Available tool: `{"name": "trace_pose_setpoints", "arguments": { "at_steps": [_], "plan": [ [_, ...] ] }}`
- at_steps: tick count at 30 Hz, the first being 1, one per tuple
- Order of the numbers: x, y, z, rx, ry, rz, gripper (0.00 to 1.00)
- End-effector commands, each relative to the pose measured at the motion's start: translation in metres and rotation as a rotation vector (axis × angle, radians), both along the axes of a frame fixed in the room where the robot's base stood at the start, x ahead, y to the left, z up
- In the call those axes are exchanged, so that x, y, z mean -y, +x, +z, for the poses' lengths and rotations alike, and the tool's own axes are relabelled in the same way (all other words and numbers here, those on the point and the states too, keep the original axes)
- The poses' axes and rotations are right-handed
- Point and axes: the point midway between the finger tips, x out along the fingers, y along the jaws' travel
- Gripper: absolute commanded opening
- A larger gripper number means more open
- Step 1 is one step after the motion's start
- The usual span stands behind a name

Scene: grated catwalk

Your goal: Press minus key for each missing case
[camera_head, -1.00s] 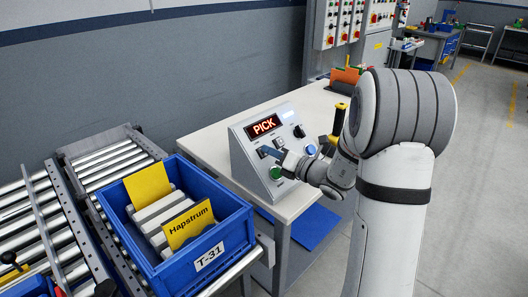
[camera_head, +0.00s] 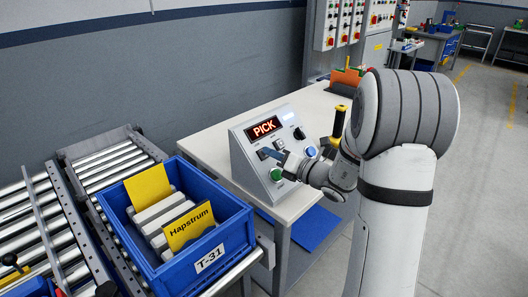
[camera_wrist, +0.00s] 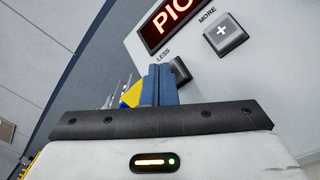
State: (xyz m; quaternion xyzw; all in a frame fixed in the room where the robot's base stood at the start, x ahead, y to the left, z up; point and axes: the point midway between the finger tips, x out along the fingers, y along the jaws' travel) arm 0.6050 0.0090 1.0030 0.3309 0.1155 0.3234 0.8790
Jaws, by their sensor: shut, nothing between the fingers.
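A grey sloped control box (camera_head: 243,160) stands on the bench, its display (camera_head: 265,127) reading PICK. In the wrist view, a dark key (camera_wrist: 182,70) marked LESS sits below the display, partly hidden by my fingers; its symbol is not visible. A plus key (camera_wrist: 226,34) marked MORE is to its right. My gripper (camera_head: 265,153) is shut and empty, its blue fingertips (camera_wrist: 160,70) at the LESS key; I cannot tell whether they touch it. A blue crate (camera_head: 178,272) labelled T-31 holds several pale grey cases (camera_head: 160,213) between a yellow card (camera_head: 148,185) and a yellow Hapstrum card (camera_head: 188,228).
A yellow-topped tool (camera_head: 340,118) stands behind my wrist. The crate sits on a roller conveyor (camera_head: 95,157). The bench's back part (camera_head: 310,105) is mostly clear.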

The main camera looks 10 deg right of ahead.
Motion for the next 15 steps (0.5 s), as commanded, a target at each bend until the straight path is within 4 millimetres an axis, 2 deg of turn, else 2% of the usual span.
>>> {"name": "trace_pose_setpoints", "arguments": {
  "at_steps": [6,15],
  "plan": [
    [0.0056,-0.0067,0.0099,0.001,0.001,-0.002,0.0],
    [0.0059,-0.0072,0.0095,0.001,0.0,-0.002,0.0]
  ]
}}
